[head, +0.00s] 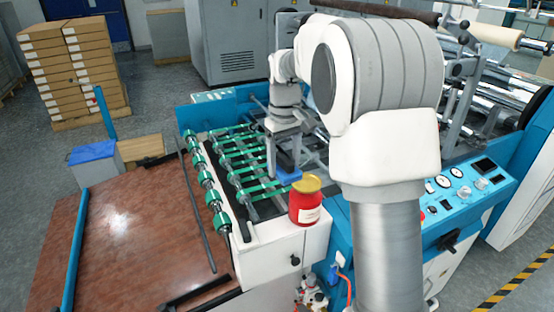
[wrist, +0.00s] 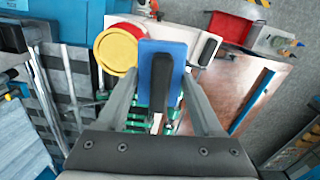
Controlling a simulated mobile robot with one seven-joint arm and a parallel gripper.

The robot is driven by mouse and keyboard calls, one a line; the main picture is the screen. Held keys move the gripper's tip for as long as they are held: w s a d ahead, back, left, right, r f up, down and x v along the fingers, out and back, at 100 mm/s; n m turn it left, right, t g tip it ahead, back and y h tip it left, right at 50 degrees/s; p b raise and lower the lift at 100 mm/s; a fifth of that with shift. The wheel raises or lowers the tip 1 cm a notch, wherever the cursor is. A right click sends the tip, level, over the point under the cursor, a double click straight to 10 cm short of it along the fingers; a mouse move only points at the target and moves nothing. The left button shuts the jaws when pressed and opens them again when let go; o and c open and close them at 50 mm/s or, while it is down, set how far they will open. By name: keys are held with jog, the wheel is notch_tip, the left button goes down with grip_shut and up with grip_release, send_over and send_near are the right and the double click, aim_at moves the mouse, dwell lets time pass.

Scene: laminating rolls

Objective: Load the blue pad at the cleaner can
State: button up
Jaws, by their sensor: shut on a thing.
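The cleaner can (head: 305,210) is red with a yellow top and a pale label. It stands upright on the white corner of the machine; its round yellow top shows in the wrist view (wrist: 114,50). My gripper (head: 284,165) points down over the green-banded rollers, just behind and left of the can. It is shut on the blue pad (head: 288,172). In the wrist view the blue pad (wrist: 176,75), with a dark handle, lies between my fingers and partly overlaps the can's top. I cannot tell whether the pad touches the can.
Green-banded rollers (head: 215,193) run beside the can. A brown table (head: 130,235) lies at left, with a blue-lidded box (head: 93,158) behind it. A control panel with gauges (head: 465,185) is at right. Stacked cartons (head: 70,65) stand on a pallet at the back left.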

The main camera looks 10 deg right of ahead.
jog(key=p, duration=0.5)
send_near(307, 182)
jog(key=a, duration=0.1)
jog(key=shift+d, duration=0.5)
jog(key=shift+f+b, duration=1.75)
jog(key=shift+f, duration=0.95)
jog(key=shift+f, duration=0.6)
notch_tip(307, 182, up, 7)
jog(key=p, duration=0.4)
jog(key=shift+p, duration=0.4)
